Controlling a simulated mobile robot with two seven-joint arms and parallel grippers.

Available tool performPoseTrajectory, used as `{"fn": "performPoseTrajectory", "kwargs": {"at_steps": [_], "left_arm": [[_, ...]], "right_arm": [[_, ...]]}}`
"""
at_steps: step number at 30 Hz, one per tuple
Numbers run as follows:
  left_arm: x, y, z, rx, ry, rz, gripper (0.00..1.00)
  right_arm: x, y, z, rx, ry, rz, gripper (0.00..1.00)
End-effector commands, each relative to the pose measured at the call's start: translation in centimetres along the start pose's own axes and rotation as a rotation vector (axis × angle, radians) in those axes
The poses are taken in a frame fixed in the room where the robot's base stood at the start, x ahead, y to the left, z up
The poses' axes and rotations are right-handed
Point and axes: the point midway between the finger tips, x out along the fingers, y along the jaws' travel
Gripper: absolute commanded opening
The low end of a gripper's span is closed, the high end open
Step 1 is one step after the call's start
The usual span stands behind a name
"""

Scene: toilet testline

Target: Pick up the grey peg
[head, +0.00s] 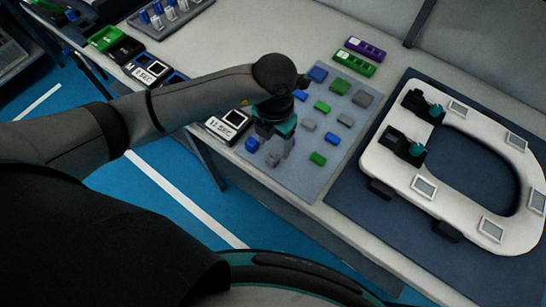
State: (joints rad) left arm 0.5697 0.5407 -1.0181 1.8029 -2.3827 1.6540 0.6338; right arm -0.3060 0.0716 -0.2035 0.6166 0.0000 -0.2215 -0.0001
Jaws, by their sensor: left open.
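Several small grey, blue and green pegs stand in spaced rows on a grey board on the table. A grey peg (273,159) is near the board's front-left edge, right below my left gripper (277,146). The left gripper points down and is open, its fingers just above or around that peg; I cannot tell whether they touch it. Other grey pegs (362,99) stand at the back right and in the middle (308,124) of the board. A blue peg (251,145) is just left of the fingers. My right gripper is not in view.
A white toilet seat (470,207) with black and teal fittings lies on a dark mat (345,204) at the right. A purple-and-green holder (360,57) is behind the board.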

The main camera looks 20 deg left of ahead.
Motion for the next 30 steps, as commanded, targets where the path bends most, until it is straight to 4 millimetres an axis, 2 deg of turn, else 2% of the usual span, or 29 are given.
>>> {"fn": "performPoseTrajectory", "kwargs": {"at_steps": [5,15,23,24,30], "left_arm": [[1.2,0.0,-0.1,0.001,0.002,-0.001,0.68],[5.6,0.1,-0.7,0.000,0.002,-0.002,0.68],[5.9,0.2,-0.6,0.001,0.000,-0.001,0.68],[5.9,0.2,-0.6,0.001,0.000,-0.001,0.66],[5.9,0.2,-0.6,0.000,0.000,-0.001,0.44]], "right_arm": [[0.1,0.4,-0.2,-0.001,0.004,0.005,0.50],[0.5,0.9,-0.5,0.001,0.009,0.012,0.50],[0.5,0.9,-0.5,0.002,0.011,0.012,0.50],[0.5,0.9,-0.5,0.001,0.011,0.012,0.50],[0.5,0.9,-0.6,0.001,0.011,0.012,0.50]]}}
